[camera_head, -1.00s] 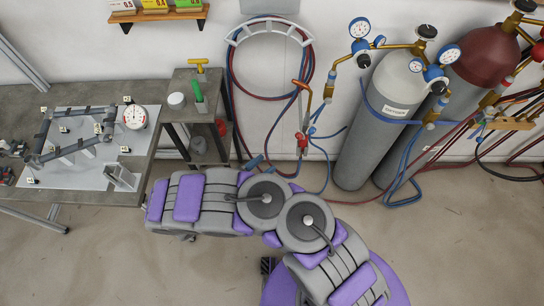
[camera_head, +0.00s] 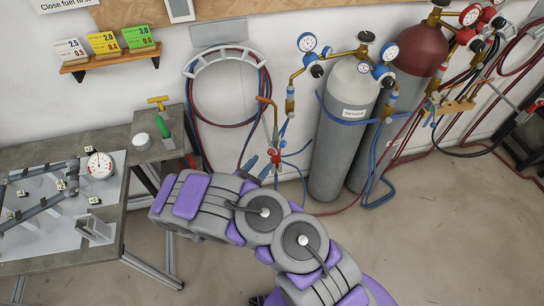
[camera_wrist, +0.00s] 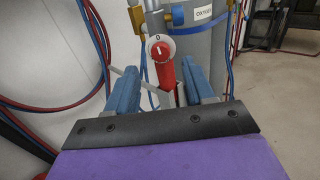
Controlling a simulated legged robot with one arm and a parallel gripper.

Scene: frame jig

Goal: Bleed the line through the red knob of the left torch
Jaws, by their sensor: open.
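The left torch (camera_head: 268,122) hangs on the wall beside the hoses in the head view, copper tip up. Its red knob (camera_head: 275,156) is at its lower end. In the wrist view the red knob (camera_wrist: 162,66) is large and near the middle, with a white round face and a "0" mark above it. My gripper (camera_wrist: 161,82) is open, with one blue finger to the left of the knob and one to the right. The fingers look clear of it; the depth between them is hard to judge. In the head view my gripper (camera_head: 258,168) is partly hidden by my arm.
The grey oxygen cylinder (camera_head: 341,140) stands right of the torch, with a maroon cylinder (camera_head: 420,50) behind it. Red and blue hoses (camera_head: 198,110) loop on a wall rack. A workbench (camera_head: 115,180) with a frame jig is at left.

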